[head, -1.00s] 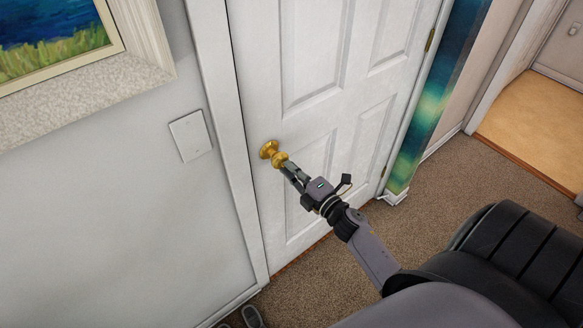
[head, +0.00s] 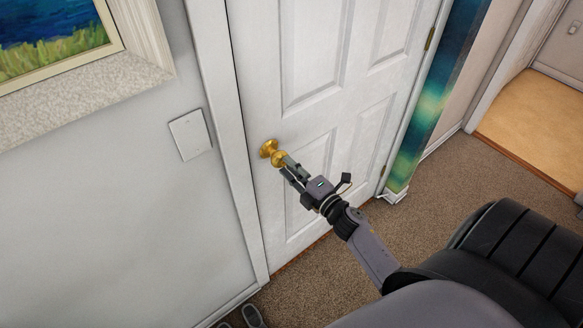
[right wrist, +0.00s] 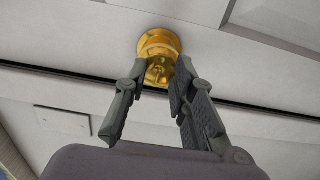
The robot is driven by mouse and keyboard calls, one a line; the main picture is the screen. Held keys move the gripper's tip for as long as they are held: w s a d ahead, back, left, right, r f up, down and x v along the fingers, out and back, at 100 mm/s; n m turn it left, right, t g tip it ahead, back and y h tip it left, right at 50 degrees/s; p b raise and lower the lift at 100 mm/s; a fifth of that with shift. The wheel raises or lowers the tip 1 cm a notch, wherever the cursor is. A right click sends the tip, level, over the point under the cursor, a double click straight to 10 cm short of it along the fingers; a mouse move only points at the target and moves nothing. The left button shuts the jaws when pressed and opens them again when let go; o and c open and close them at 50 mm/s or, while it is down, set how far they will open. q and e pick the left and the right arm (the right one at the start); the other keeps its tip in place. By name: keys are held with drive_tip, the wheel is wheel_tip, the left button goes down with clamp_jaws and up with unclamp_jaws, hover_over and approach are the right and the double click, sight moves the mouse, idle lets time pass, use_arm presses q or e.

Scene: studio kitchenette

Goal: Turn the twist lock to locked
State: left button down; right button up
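The white panelled door (head: 300,120) has a round brass knob (head: 270,150) near its left edge. In the right wrist view the brass knob (right wrist: 158,45) is straight ahead, with a small brass twist lock (right wrist: 158,75) at its centre. My right gripper (head: 284,165) is at the knob's front. In the right wrist view my right gripper (right wrist: 157,75) has its fingers apart, with the twist lock in the gap between the tips. I cannot tell whether either finger touches the brass. My left gripper is not in view.
A light switch plate (head: 190,134) and a framed painting (head: 60,60) are on the wall left of the door. A blue-green panel (head: 432,110) stands right of it. Shoes (head: 252,317) lie at the bottom. Brown carpet (head: 400,225) is clear beside the door.

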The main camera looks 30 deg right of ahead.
drive_tip(key=s, duration=1.2)
drive_tip(key=shift+d, duration=0.45)
drive_tip(key=s+a+f+m+g+h+b, duration=0.1)
drive_tip(key=s+a+f+m+g, duration=0.2)
drive_tip(key=f, duration=0.7)
drive_tip(key=s+f+m+g, duration=0.2)
drive_tip(key=s+f+m, duration=0.15)
drive_tip(key=f, duration=0.75)
drive_tip(key=s+a+f+m+g+h+b, duration=0.1)
drive_tip(key=s+a+f+m+g, duration=0.2)
drive_tip(key=f, duration=0.7)
drive_tip(key=s+a+f+m+g, duration=0.2)
drive_tip(key=s+f+m+g, duration=0.1)
drive_tip(key=s+f, duration=0.5)
drive_tip(key=s+a+f+m+g, duration=0.2)
drive_tip(key=s+f+m+g, duration=0.2)
drive_tip(key=s+f, duration=0.5)
drive_tip(key=s+g, duration=0.2)
drive_tip(key=s, duration=0.3)
drive_tip(key=shift+s+a+y+b, duration=0.15)
drive_tip(key=shift+s+y+b, duration=0.15)
drive_tip(key=shift+s+y, duration=0.1)
